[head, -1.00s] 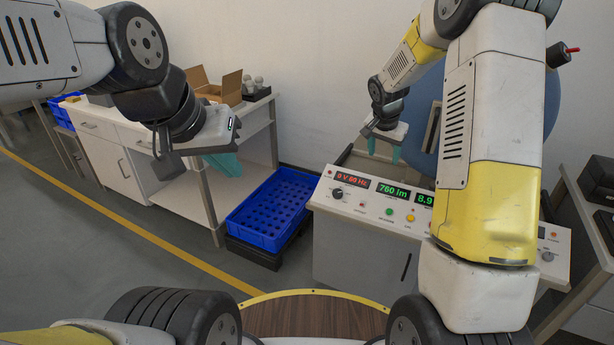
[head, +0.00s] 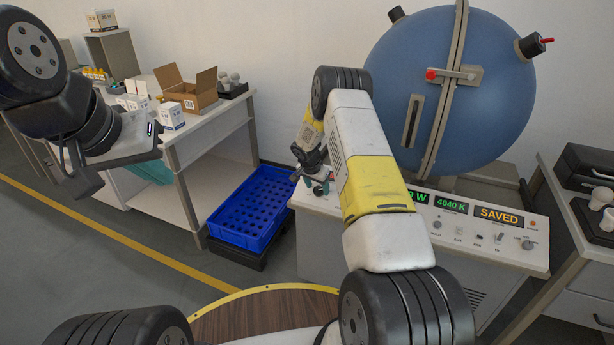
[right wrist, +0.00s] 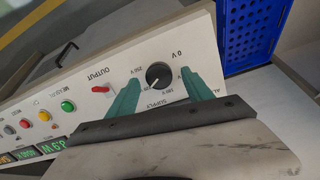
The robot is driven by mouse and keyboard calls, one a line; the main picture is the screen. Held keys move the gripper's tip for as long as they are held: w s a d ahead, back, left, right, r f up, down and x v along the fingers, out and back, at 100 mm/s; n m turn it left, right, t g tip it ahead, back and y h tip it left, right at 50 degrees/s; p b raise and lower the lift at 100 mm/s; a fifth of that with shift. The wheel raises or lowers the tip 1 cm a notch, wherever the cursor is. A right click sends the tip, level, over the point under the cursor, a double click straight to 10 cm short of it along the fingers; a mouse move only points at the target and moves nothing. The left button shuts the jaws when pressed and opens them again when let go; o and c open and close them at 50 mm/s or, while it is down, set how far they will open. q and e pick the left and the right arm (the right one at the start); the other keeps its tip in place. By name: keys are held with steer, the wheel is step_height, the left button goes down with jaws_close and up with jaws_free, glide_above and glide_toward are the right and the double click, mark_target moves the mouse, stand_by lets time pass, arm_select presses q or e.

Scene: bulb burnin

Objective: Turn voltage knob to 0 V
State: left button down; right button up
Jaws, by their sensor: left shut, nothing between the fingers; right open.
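The voltage knob (right wrist: 159,75) is a round black dial with a white pointer mark, above the word SUPPLY in the right wrist view. A "0 V" label sits to its upper right and "250 V" to its left. The pointer faces down-left, away from 0 V. My right gripper (right wrist: 160,77) is open, its teal fingers on either side of the knob; I cannot tell whether they touch it. In the head view the right gripper (head: 319,187) is at the panel's left end and the knob cannot be made out. My left gripper (head: 152,172) is shut and empty by the white bench.
The control panel (head: 470,222) shows 4040 K and SAVED. A red OUTPUT switch (right wrist: 101,89) is near the left finger. A blue crate (head: 235,238) stands left of the panel. A blue sphere (head: 400,60) is behind it. The bench (head: 205,130) holds boxes.

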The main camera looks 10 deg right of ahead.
steer(key=shift+w+d+f, duration=0.2)
steer(key=shift+w+f, duration=0.05)
steer(key=shift+f, duration=0.4)
jaws_close()
